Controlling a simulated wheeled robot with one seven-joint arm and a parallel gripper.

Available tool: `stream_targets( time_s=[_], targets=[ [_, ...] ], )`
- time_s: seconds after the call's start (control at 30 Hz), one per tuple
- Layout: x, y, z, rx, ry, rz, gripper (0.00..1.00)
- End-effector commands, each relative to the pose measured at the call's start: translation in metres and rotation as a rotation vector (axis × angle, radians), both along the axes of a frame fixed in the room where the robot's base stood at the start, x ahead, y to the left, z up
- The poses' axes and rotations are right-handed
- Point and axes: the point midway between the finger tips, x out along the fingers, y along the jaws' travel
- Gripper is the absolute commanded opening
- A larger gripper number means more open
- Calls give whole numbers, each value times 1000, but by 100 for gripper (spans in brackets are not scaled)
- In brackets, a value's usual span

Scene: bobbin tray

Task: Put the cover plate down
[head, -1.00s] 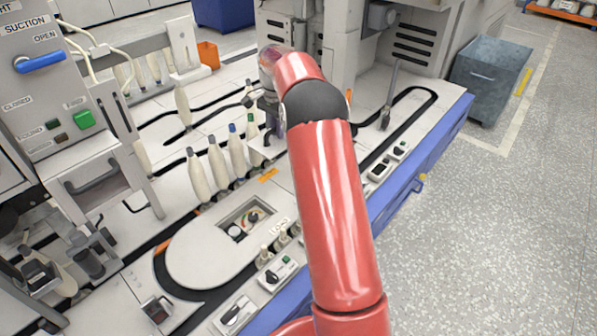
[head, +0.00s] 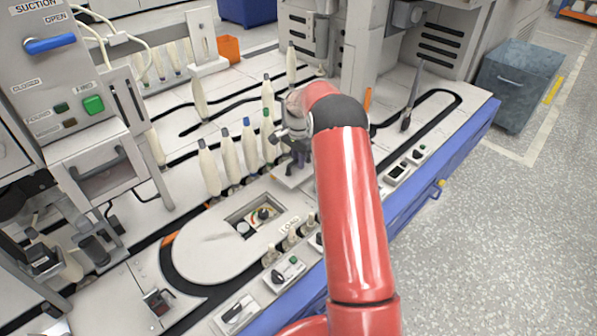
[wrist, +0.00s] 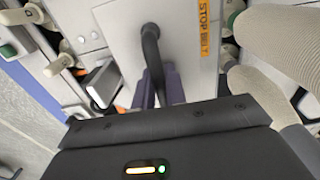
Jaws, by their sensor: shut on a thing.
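My gripper (wrist: 160,88) is shut on the black bar handle (wrist: 151,45) of the cover plate (wrist: 120,25), a flat light-grey plate, in the wrist view. In the head view my gripper (head: 299,165) points down just right of the row of cream bobbins, with a pale edge of the plate (head: 287,180) under it. The plate looks low over the machine deck; I cannot tell whether it touches. My gripper's dark body hides its near part in the wrist view.
Several bobbins (head: 230,160) stand close to the left of my gripper; they are large at the right of the wrist view (wrist: 280,40). A rectangular opening with dials (head: 243,228) lies nearer in the deck.

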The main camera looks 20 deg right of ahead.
Motion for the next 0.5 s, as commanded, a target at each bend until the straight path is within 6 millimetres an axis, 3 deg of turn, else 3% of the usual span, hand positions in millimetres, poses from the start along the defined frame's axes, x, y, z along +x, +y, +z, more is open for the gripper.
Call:
stream_targets(
  time_s=[0.17, 0.4, 0.5],
  targets=[
    [0, 0, -10, 1, 0, 0, 0],
    [0, 0, -44, 0, -1, -1, 0],
    [0, 0, -46, 0, -2, -1, 0]
  ],
)
